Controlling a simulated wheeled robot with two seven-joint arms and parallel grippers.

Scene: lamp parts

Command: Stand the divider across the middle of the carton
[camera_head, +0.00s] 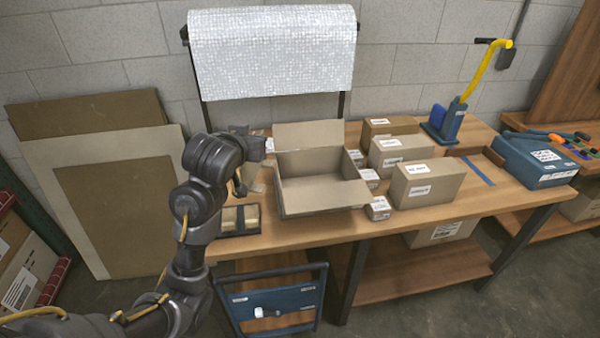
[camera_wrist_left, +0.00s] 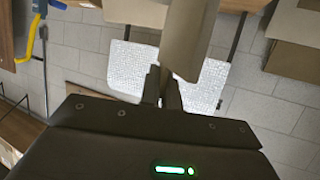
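The open carton (camera_head: 322,192) stands on the bench, its back flap raised and its inside showing empty. My left gripper (camera_head: 243,178) is just left of the carton, at about rim height. In the left wrist view its fingers (camera_wrist_left: 163,88) are closed on a tan cardboard piece, which I take to be the divider (camera_wrist_left: 187,38); it juts out past the fingertips. In the head view the divider is mostly hidden by the wrist and hard to tell from the carton's left flap. My right gripper is in neither view.
A small dark tray (camera_head: 239,232) sits left of the carton. Closed boxes (camera_head: 428,184) and a small box (camera_head: 378,208) stand to its right. A bubble-wrap roll (camera_head: 272,55) hangs behind.

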